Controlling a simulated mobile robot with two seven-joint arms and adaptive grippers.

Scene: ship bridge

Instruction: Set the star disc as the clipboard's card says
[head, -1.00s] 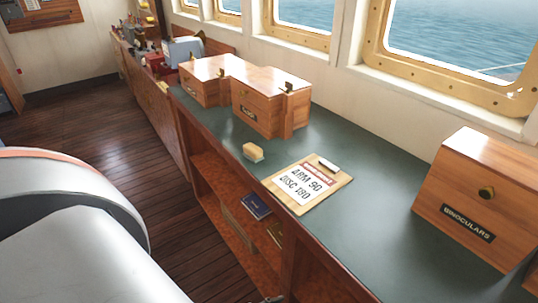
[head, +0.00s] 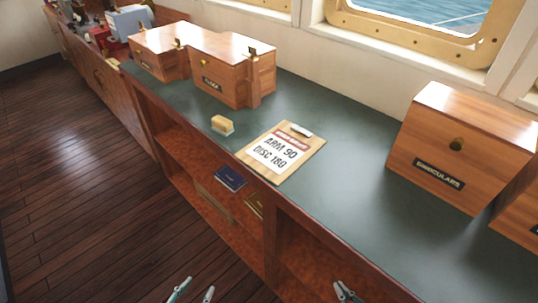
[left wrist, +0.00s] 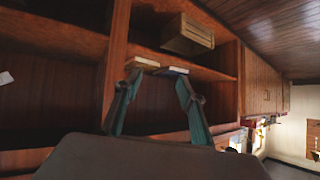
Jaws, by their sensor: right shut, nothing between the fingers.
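The clipboard (head: 262,172) lies flat on the green counter top. Its white card (head: 274,151) has a red band and reads "ARM 90" and "DISC 180". I make out no star disc in either view. My left gripper (head: 194,291) is at the bottom edge of the head view, below and in front of the counter. Its fingers are apart and empty, as the left wrist view (left wrist: 160,80) also shows, facing the open shelves. My right gripper (head: 345,292) is at the bottom edge, right of the left one. It is shut and empty, partly cut off by the frame.
A box labelled "BINOCULARS" (head: 465,150) stands at right. A blue book (head: 229,178) lies on the shelf below. The counter (head: 340,170) between clipboard and binoculars box is clear.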

